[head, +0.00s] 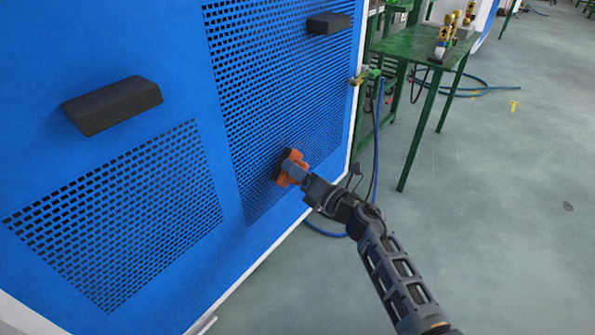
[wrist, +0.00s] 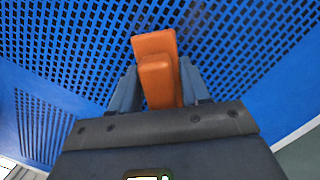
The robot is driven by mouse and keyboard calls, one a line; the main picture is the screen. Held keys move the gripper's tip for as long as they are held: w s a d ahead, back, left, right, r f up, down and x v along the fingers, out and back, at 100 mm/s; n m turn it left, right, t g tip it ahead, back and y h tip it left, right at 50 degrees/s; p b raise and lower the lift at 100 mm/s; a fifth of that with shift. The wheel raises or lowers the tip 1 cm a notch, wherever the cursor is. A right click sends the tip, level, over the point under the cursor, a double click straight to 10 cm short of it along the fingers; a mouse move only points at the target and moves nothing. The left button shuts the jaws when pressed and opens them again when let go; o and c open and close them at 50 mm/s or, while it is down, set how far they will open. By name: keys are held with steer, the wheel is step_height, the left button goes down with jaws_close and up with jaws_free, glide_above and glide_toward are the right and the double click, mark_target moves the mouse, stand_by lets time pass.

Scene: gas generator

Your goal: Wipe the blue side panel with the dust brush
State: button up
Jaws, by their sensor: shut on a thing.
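The blue side panel (head: 185,75) fills the left of the head view and has perforated grille areas. The dust brush (head: 291,168) is orange with a dark bristle side that faces the panel's right grille, near its lower part. My gripper (head: 297,171) is shut on the brush. In the wrist view, the orange brush (wrist: 156,70) sits between the two fingers of my gripper (wrist: 157,90), with the blue panel (wrist: 85,20) behind it. The brush is at or very close to the grille; whether the bristles touch is hidden.
Two black handles, one at left (head: 112,104) and one at upper right (head: 329,23), stick out from the panel. A green table (head: 415,45) with brass fittings (head: 455,30) stands to the right. Blue hoses lie on the floor. The grey floor (head: 500,220) at right is mostly clear.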

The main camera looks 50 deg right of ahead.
mark_target(301, 158)
steer(key=shift+w, duration=1)
steer(key=shift+d, duration=1.95)
steer(key=shift+w+d, duration=0.15)
steer(key=shift+d, duration=1.95)
